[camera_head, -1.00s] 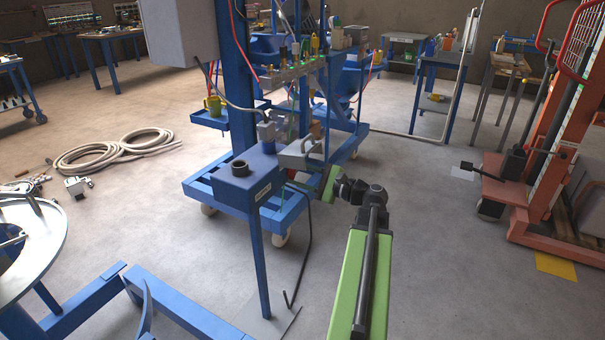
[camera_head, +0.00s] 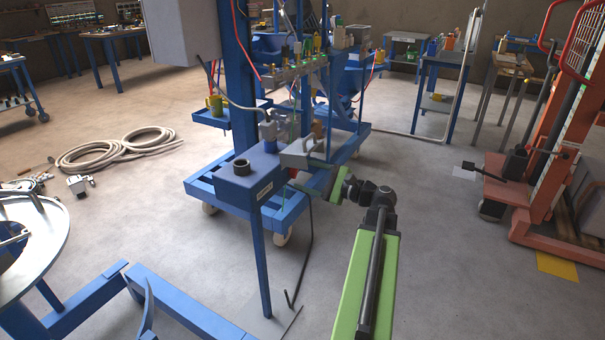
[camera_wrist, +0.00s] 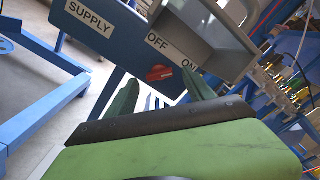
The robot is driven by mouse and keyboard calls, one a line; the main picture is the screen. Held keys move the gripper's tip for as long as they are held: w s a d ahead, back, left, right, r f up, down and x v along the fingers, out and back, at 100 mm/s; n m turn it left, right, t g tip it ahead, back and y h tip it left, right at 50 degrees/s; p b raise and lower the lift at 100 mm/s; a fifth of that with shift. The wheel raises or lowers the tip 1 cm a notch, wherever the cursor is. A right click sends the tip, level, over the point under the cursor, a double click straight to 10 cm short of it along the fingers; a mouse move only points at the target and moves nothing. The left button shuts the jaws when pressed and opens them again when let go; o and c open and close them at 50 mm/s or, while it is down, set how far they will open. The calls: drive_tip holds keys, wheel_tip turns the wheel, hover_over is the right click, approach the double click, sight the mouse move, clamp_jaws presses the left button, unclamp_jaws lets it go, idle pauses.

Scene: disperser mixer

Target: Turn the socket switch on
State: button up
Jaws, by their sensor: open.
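A red switch (camera_wrist: 160,73) shows in the wrist view on the blue panel of a box, below the white OFF label (camera_wrist: 157,42) and left of the partly hidden ON label (camera_wrist: 188,64). My gripper (camera_wrist: 161,90) is open, with one green finger on each side of the switch in the picture. I cannot tell whether either finger touches the panel. In the head view my gripper (camera_head: 312,186) is beside the blue box (camera_head: 250,175) and below the grey housing (camera_head: 301,154).
A SUPPLY label (camera_wrist: 89,16) is on the panel's left part. The blue wheeled frame (camera_head: 290,212) stands behind the box. A black cable (camera_head: 308,250) hangs to the floor. An orange lift truck (camera_head: 545,170) stands at right; the floor between is clear.

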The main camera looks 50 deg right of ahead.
drive_tip(key=v, duration=1.5)
drive_tip(key=shift+s, duration=0.25)
